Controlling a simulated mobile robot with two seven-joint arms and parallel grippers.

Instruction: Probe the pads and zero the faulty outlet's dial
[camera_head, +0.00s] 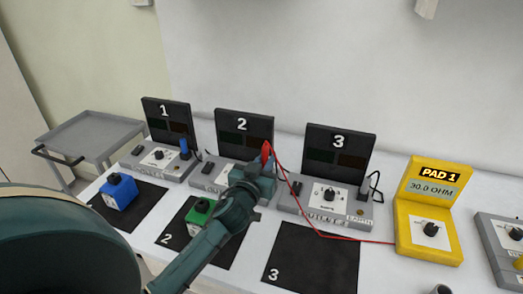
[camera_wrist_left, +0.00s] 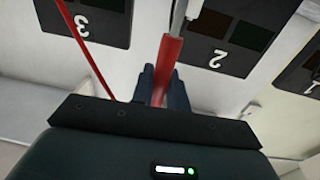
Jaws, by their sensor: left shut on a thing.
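My left gripper (camera_head: 262,165) is shut on the red probe (camera_head: 266,150), in front of panel 2; the probe also shows between the fingers in the left wrist view (camera_wrist_left: 169,60). A red lead runs from it to the yellow meter (camera_head: 430,215), whose screen reads "PAD 1" and "30.0 OHM". Outlet 1 (camera_head: 140,165) has a dial (camera_head: 158,155) and a blue plug. Outlet 2 (camera_head: 207,173) is partly hidden by my left arm. Whether the probe tip touches a pad cannot be told. My right gripper is out of view.
A blue box (camera_head: 119,190) sits on mat 1, a green box (camera_head: 198,213) on mat 2. Mat 3 (camera_head: 312,262) is bare. A grey cart (camera_head: 90,130) stands at the left. Another grey unit (camera_head: 500,240) is at the right edge.

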